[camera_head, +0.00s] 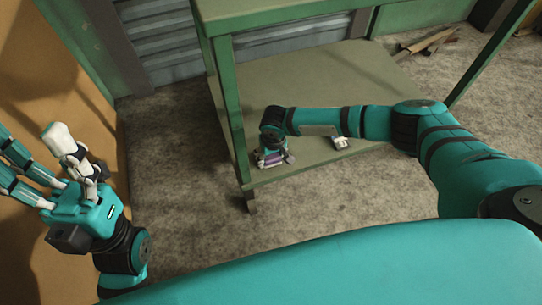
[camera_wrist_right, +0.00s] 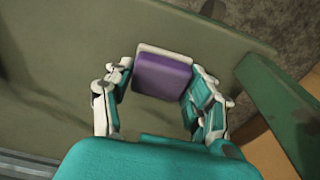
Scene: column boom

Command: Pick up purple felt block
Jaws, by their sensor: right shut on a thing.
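The purple felt block (camera_wrist_right: 161,77) sits between the two fingers of my right gripper (camera_wrist_right: 158,92) in the right wrist view. It is purple with a pale layer along one edge. In the head view the block (camera_head: 270,158) shows as a small purple patch at the front left of the low green shelf. My right gripper (camera_head: 274,160) is over it, shut on it; the wrist hides part of it. I cannot tell whether the block touches the shelf. My left gripper (camera_head: 35,150) is at the far left with its fingers spread, open and empty, away from the shelf.
The low shelf (camera_head: 330,85) belongs to a green table, whose upper top (camera_head: 270,12) overhangs it. A green leg (camera_head: 228,110) stands just left of my right gripper. A small whitish object (camera_head: 341,143) lies on the shelf's front edge. Scraps (camera_head: 428,42) lie on the floor behind right.

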